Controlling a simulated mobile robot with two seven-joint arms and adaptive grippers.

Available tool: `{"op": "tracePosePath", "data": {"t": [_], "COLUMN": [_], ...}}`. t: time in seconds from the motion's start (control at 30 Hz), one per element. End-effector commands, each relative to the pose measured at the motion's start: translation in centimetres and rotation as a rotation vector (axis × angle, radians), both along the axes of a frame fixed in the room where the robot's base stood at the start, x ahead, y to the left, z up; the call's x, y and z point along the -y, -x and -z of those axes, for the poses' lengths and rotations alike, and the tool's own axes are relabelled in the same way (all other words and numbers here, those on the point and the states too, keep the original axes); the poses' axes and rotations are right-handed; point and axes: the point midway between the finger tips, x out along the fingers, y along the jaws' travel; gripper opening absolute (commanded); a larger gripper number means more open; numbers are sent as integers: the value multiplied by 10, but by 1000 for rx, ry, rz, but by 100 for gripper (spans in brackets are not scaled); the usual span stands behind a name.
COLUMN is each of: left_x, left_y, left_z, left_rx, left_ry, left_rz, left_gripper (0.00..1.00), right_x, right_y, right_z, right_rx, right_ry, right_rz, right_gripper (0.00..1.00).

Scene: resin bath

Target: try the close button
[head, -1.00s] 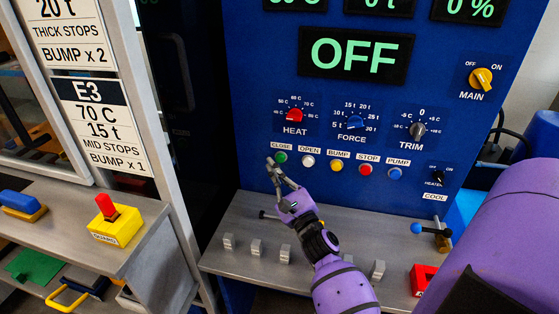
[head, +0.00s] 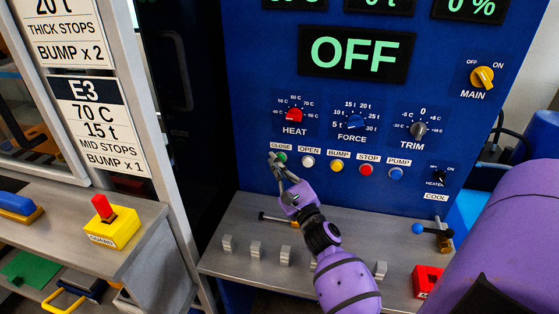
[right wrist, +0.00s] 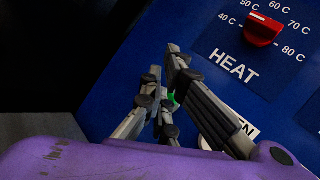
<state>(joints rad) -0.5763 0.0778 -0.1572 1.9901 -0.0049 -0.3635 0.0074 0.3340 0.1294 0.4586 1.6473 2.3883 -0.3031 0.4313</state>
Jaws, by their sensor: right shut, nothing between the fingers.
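The green CLOSE button (head: 282,157) is at the left end of the button row on the blue panel, under its CLOSE label. In the right wrist view a small green part of it (right wrist: 171,102) shows between my fingers. My right gripper (head: 275,160) is shut and empty, with its fingertips at the button, overlapping its left side in the head view. I cannot tell whether they touch it. The large display (head: 355,55) reads OFF. My left gripper is not in view.
The OPEN button (head: 308,161) is close on the right, then BUMP (head: 337,165), STOP (head: 366,170) and PUMP (head: 396,173). The HEAT knob (head: 294,115) is above. The yellow MAIN switch (head: 482,77) is at upper right. A grey ledge (head: 240,216) juts out below.

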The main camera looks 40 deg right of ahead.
Motion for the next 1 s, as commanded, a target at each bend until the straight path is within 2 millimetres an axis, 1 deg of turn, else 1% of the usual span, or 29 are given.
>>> {"op": "tracePosePath", "data": {"t": [0.73,1.0], "left_x": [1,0], "left_y": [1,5], "left_z": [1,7], "left_rx": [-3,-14], "left_ry": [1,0], "left_rz": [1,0], "left_gripper": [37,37], "right_x": [0,6], "right_y": [0,-5], "right_z": [0,1], "right_rx": [0,-1], "right_ry": [0,0], "right_rz": [0,0], "right_gripper": [0,0]}}
